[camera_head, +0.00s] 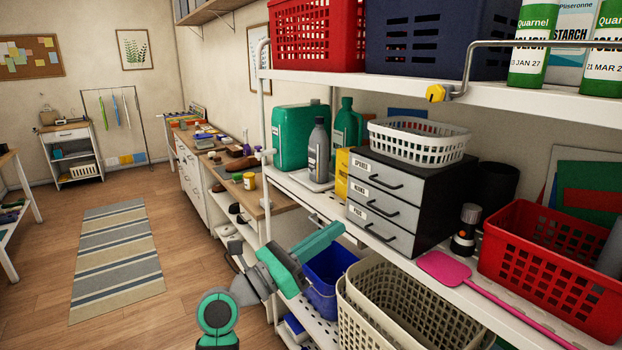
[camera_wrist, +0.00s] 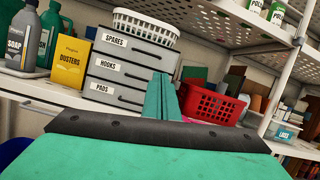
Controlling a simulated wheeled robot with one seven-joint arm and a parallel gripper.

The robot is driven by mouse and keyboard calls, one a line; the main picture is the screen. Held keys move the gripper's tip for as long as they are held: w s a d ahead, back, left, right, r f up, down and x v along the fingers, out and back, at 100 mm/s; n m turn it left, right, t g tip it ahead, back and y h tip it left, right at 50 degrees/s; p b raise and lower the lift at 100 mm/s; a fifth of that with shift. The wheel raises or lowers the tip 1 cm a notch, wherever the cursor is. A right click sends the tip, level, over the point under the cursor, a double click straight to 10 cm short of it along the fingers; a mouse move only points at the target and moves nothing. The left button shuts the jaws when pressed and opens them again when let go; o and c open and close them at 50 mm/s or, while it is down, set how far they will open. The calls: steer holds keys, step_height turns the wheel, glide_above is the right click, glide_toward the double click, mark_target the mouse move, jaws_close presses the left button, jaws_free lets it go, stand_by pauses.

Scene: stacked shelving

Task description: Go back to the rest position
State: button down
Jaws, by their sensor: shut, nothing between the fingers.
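My gripper (camera_wrist: 165,82) shows in the wrist view with its teal fingers together and nothing between them. It points toward the shelf with the grey three-drawer unit (camera_head: 386,200), whose drawers are labelled SPARES, HOOKS and PADS. In the head view my teal and grey arm rises from the lower middle, and its end (camera_head: 334,234) is in front of the shelf edge, left of the drawer unit. All three drawers look shut. The drawer unit also shows in the wrist view (camera_wrist: 128,72), behind and left of the fingers.
The white shelf (camera_head: 290,187) holds bottles (camera_head: 318,150), a white basket (camera_head: 418,142) and a red basket (camera_head: 553,270). A pink swatter (camera_head: 447,270) overhangs its edge. Below are a blue bucket (camera_head: 327,272) and beige baskets (camera_head: 400,308). Open floor (camera_head: 185,240) lies left.

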steer(key=s+f+n+t+y, duration=1.35)
steer(key=s+f+n, duration=0.8)
steer(key=n, duration=1.05)
steer(key=s+a+f+n+g+y, duration=0.2)
steer(key=s+f+n+g, duration=0.2)
steer(key=s+f+n, duration=0.3)
steer(key=s+a+f+n+g+y, duration=0.3)
steer(key=s+f+n+g, duration=0.2)
steer(key=s+f, duration=0.6)
steer(key=s+n, duration=0.1)
steer(key=s, duration=0.5)
steer(key=shift+a+n, duration=0.25)
steer(key=shift+n, duration=0.15)
steer(key=shift+f, duration=0.1)
